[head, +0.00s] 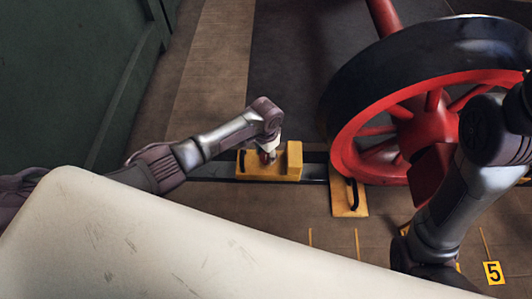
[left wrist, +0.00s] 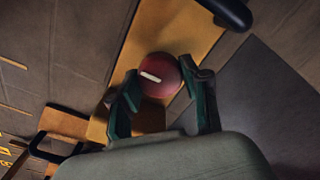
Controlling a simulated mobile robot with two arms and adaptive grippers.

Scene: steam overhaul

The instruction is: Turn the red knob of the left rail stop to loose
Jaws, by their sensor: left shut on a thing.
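The left rail stop (head: 291,160) is a yellow block on the dark rail left of the big wheel. Its red knob (left wrist: 160,82) is round, with a short white mark on its face. My left gripper (left wrist: 158,72) has one finger on each side of the knob and is shut on it. In the head view the left gripper (head: 268,154) points down at the block, and the knob is mostly hidden by it. My right arm shows at the right, but its gripper is out of view.
A large red-spoked wheel (head: 352,130) with a dark rim stands right of the stop. A yellow plate (head: 341,203) with a black handle lies near the wheel's foot. Floor behind the stop is clear.

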